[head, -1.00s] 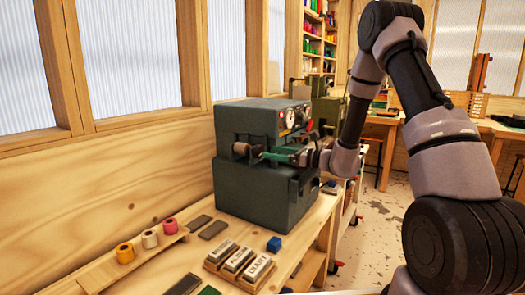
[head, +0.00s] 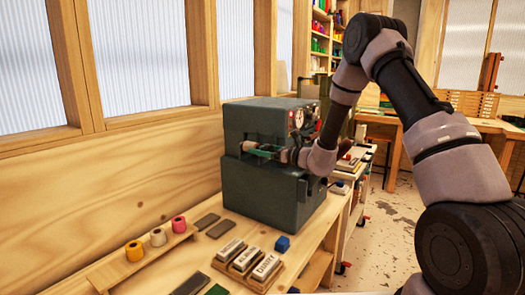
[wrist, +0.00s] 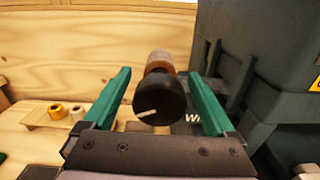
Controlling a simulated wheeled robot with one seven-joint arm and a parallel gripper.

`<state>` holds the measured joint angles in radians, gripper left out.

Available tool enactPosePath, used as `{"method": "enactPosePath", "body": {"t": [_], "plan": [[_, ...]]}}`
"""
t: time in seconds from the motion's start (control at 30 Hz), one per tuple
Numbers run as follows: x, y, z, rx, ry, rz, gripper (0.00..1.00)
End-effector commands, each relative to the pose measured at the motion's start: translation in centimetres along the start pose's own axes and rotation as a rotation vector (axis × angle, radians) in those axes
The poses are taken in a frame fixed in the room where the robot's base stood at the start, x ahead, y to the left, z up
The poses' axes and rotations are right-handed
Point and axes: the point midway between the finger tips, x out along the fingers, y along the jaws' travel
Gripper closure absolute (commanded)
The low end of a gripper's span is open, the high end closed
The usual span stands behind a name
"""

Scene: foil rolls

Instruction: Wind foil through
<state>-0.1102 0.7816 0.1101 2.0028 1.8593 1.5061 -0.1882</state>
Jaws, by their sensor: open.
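The dark green press (head: 275,190) stands on the bench and has a front recess. My gripper (head: 260,150) reaches into that recess, its green fingers pointing left. In the wrist view, my gripper (wrist: 159,76) is open, with a finger on either side of a dark round knob (wrist: 160,98). The knob has a white mark on its face. Neither finger visibly grips it. A brownish cylinder (wrist: 160,62) shows just behind the knob. In the head view, the knob cannot be made out.
A yellow roll (head: 134,250), white roll (head: 158,237) and pink roll (head: 179,224) stand on a wooden rail. The press wall (wrist: 260,75) is close on the right in the wrist view.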

Motion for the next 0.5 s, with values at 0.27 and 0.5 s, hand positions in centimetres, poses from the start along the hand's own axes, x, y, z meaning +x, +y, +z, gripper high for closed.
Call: {"method": "enactPosePath", "body": {"t": [0.27, 0.5], "plan": [[0.0, -0.02, 0.02, 0.0, 0.0, 0.0, 0.36], [-0.02, -0.02, 0.03, 0.0, -0.001, 0.0, 0.95]]}}
